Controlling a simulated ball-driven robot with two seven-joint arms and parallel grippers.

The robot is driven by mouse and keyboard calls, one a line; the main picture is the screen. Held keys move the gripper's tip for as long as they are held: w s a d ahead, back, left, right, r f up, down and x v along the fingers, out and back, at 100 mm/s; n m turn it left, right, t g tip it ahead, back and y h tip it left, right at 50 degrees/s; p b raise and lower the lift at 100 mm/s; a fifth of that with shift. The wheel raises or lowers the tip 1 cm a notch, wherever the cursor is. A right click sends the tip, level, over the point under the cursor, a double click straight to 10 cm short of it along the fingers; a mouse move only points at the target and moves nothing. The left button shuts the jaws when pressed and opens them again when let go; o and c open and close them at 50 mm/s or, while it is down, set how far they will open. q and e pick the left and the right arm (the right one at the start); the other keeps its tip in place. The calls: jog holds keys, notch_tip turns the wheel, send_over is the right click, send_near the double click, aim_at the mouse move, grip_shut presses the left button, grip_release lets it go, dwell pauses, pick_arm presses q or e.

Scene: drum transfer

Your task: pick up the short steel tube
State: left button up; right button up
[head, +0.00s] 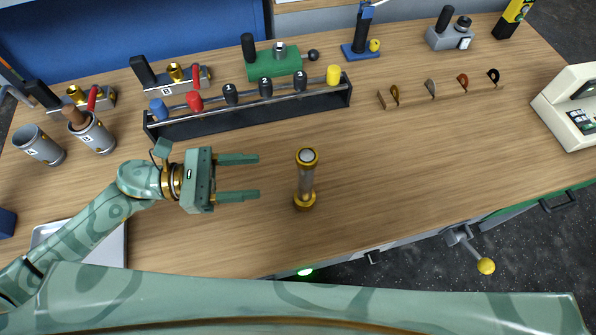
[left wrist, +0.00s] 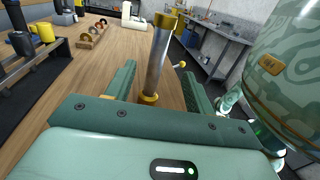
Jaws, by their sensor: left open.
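The short steel tube (head: 306,180) stands upright on the wooden workbench, with a brass collar at its top and its foot. My left gripper (head: 258,176) is open and empty, to the left of the tube, with its two fingers pointing right toward it. A small gap of bench shows between the fingertips and the tube. In the left wrist view the tube (left wrist: 157,62) stands ahead, lined up between the two open fingers. My right gripper is not in view.
Behind stands a black rack (head: 250,112) with coloured knobs. Two grey cups (head: 38,145) labelled A and B stand at the left, a pale tray (head: 112,245) at front left. A wooden strip with rings (head: 440,95) lies at back right. Bench right of the tube is clear.

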aim_at(314, 170)
pick_arm(q)
jog(key=d, duration=0.4)
jog(key=w+d+p, duration=0.1)
jog(key=d, duration=0.3)
jog(key=w+d, duration=0.1)
jog(key=d, duration=0.3)
jog(key=shift+d+r+p, duration=0.1)
jog(key=shift+d+p, duration=0.15)
jog(key=shift+p, duration=0.05)
jog(key=shift+w+d, duration=0.1)
jog(key=shift+d, duration=0.2)
grip_shut()
